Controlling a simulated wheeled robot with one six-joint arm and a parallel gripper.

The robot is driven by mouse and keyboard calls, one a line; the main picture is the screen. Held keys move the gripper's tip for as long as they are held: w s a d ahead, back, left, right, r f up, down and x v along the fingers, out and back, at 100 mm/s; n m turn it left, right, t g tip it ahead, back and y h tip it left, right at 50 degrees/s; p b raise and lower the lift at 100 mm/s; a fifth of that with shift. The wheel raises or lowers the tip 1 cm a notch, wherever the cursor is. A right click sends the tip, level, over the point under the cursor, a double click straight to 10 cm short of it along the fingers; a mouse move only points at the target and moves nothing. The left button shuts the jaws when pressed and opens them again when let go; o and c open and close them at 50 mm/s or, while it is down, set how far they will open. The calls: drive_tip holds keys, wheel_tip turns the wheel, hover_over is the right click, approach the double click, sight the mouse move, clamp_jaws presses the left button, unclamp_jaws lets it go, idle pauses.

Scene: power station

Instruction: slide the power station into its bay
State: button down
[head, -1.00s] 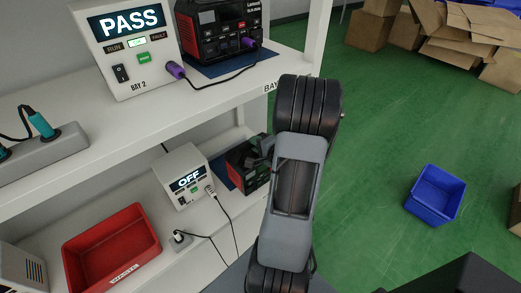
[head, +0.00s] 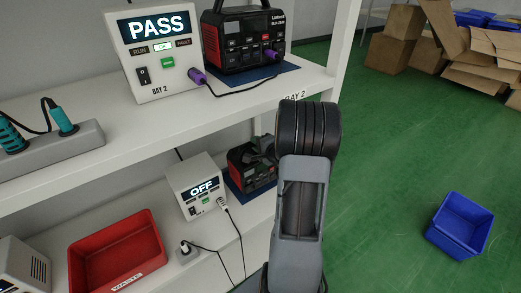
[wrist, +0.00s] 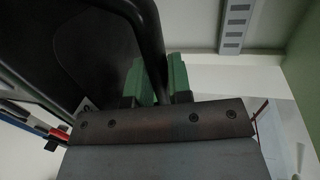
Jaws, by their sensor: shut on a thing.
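The black and red power station (head: 238,169) is on the lower shelf, over a blue mat (head: 236,187). It stands just right of the white tester reading OFF (head: 182,185). My gripper (head: 263,147) is at its top right, small and partly hidden by my arm. In the wrist view, the green fingertips (wrist: 160,80) are closed around the black handle bar (wrist: 150,40) of the power station. Its dark body fills the upper left there. Whether its base rests fully on the mat cannot be told.
A second power station (head: 245,45) stands on the upper shelf (head: 200,112), beside the tester reading PASS (head: 155,50). A red waste bin (head: 118,258) and cables share the lower shelf. A blue bin (head: 460,225) stands on the open green floor (head: 390,160).

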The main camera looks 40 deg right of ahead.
drive_tip(key=shift+w+d+r+b, duration=0.15)
drive_tip(key=shift+w+b, duration=0.2)
drive_tip(key=shift+w, duration=0.8)
drive_tip(key=shift+w+r+b, duration=0.15)
drive_tip(key=shift+w+b, duration=0.15)
drive_tip(key=shift+w, duration=0.85)
drive_tip(key=shift+w+f, duration=0.15)
drive_tip(key=shift+f, duration=0.05)
drive_tip(key=shift+f+b, duration=0.45)
drive_tip(key=shift+f, duration=0.85)
